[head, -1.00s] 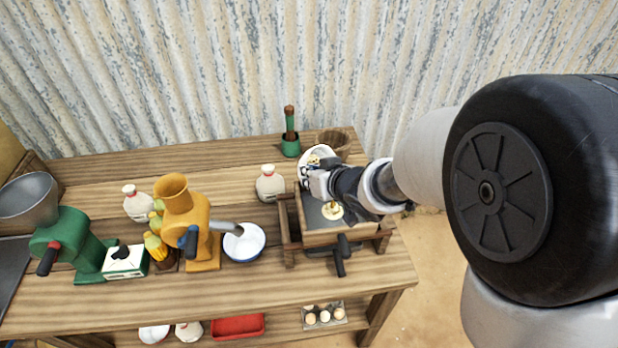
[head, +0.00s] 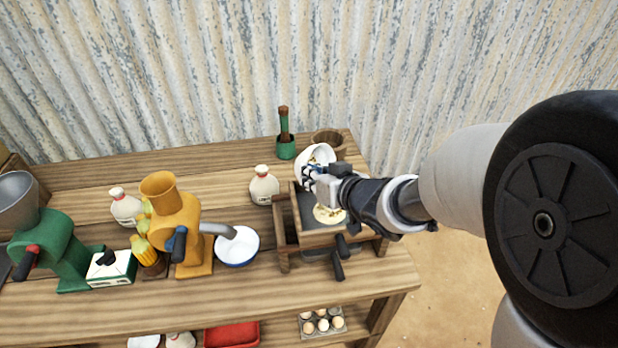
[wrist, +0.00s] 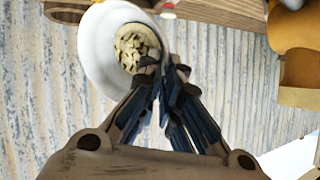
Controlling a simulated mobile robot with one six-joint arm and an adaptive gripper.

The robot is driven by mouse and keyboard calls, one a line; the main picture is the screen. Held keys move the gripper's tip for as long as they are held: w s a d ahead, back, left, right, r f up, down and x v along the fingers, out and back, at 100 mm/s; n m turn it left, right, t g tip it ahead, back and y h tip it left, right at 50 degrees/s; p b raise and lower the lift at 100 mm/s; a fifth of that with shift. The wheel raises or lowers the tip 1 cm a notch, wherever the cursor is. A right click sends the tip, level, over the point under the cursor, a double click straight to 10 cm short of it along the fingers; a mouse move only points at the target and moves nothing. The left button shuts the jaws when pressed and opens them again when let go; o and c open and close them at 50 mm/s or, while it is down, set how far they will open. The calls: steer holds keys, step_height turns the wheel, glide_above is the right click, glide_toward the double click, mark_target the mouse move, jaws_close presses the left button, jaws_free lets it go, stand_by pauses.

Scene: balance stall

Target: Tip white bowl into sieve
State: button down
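The white bowl (head: 318,155) is tilted above the back part of the wooden sieve box (head: 327,238). My gripper (head: 309,177) is shut on the bowl's rim. In the wrist view, the white bowl (wrist: 97,55) is held at its rim by my gripper (wrist: 160,75), and pale yellowish pieces (wrist: 137,48) lie inside it. A small heap of similar pale pieces (head: 328,214) lies on the grey bed of the sieve. My gripper and wrist hide part of the bowl and of the sieve's right side.
A white bottle (head: 263,186) stands left of the sieve. A green mortar (head: 285,149) and a wooden bowl (head: 329,140) stand behind it. A blue-rimmed bowl (head: 238,247) sits under the orange grinder's (head: 176,215) spout. The front strip of the table is clear.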

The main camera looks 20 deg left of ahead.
steer(key=shift+d+f+b, duration=0.25)
steer(key=shift+d+b, duration=0.05)
steer(key=shift+b, duration=0.55)
steer(key=shift+s+d+f+t+y+b, duration=0.15)
steer(key=shift+d+t+y+b, duration=0.15)
steer(key=shift+y+b, duration=0.3)
steer(key=s+d+f+m+t+y, duration=0.1)
steer(key=d+m+t+y, duration=0.2)
steer(key=d+t+y, duration=0.1)
steer(key=shift+s+d+f+y+b, duration=0.15)
steer(key=shift+d+f+y+b, duration=0.25)
steer(key=shift+d+y, duration=0.45)
stand_by(0.6)
